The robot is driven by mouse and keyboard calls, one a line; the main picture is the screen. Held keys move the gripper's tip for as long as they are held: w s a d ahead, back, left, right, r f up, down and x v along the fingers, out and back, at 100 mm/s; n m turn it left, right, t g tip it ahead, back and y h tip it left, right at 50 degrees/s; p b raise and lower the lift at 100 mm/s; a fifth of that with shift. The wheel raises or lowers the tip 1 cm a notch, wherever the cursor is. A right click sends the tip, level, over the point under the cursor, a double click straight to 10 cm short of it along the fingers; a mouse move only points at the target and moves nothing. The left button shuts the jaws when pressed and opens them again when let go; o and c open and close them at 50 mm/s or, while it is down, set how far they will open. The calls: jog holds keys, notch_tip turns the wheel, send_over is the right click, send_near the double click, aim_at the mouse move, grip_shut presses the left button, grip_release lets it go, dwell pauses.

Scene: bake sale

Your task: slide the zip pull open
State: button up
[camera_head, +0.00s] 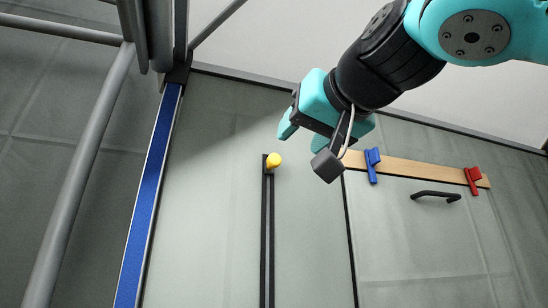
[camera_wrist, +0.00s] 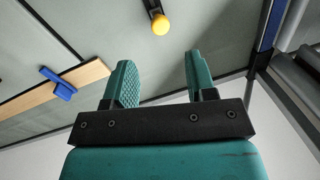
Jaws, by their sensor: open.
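The zip pull is a yellow knob (camera_head: 273,161) at the upper end of a dark vertical track (camera_head: 267,235) on a pale grey-green panel. In the wrist view the yellow knob (camera_wrist: 160,24) shows beyond the fingertips, roughly between them, with a short piece of the dark track (camera_wrist: 152,5) behind it. My gripper (camera_head: 303,148) is up and to the right of the knob in the head view. In the wrist view its two teal fingers (camera_wrist: 158,72) stand apart with nothing between them. The knob is not touched by either finger.
A wooden strip (camera_head: 415,170) right of the track carries a blue hook (camera_head: 373,165) and a red hook (camera_head: 473,180). A dark handle (camera_head: 436,195) sits below the strip. A blue vertical strip (camera_head: 150,195) and grey metal tubes (camera_head: 85,170) stand to the left.

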aim_at(276, 161)
jog(key=p+x, duration=0.3)
jog(key=x, duration=0.6)
jog(key=shift+w+p, duration=0.25)
jog(key=shift+p, duration=0.1)
jog(key=shift+w+a+f, duration=0.1)
jog(key=shift+w+a, duration=0.15)
jog(key=shift+w, duration=0.1)
grip_shut()
jog(key=shift+f, duration=0.1)
